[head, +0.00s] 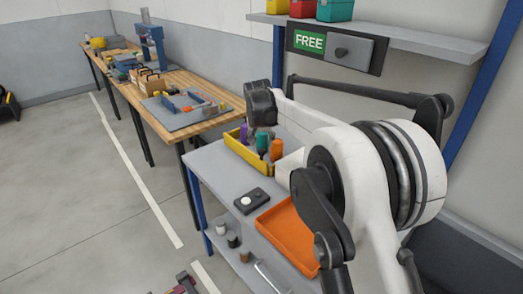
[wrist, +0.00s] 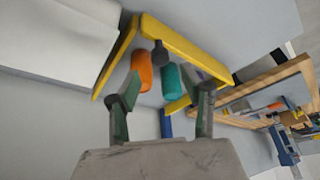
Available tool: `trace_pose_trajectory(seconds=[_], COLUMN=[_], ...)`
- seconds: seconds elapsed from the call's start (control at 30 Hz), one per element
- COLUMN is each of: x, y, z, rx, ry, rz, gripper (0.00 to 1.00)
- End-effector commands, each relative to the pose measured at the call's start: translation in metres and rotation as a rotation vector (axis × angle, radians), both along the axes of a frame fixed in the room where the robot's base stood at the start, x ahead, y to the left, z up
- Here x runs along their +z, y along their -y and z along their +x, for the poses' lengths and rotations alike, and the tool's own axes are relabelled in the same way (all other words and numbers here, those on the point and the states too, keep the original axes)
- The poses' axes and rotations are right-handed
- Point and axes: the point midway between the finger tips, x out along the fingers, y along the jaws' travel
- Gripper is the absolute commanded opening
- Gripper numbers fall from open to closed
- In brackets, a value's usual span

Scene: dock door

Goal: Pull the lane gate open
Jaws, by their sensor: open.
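A dark panel (head: 294,50) hangs below the wall shelf. It bears a green FREE sign (head: 309,41) and a grey plate with a round dark knob (head: 341,52). I cannot tell for certain whether this plate is the lane gate; the wrist view does not show it. My gripper (wrist: 163,88) is open and points at the yellow bin on the grey bench. An orange bottle (wrist: 142,70) and a teal bottle (wrist: 173,82) show beyond and between its fingers, with no visible grip on either. In the head view my arm hides part of the bench.
The yellow bin (head: 237,148) holds several bottles. An orange tray (head: 287,235) and a dark box with a white button (head: 252,201) lie on the grey bench. A wooden workbench (head: 190,82) runs behind left. Blue posts flank the panel.

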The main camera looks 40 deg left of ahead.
Motion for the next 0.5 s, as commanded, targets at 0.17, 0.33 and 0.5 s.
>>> trace_pose_trajectory(seconds=[0.17, 0.33, 0.5], x=[-0.029, -0.047, -0.055], y=[-0.007, -0.011, -0.013], z=[0.010, 0.016, 0.019], rx=[0.000, 0.000, 0.000], ry=[0.000, 0.000, 0.000], rz=[0.000, 0.000, 0.000], gripper=[0.42, 0.42, 0.42])
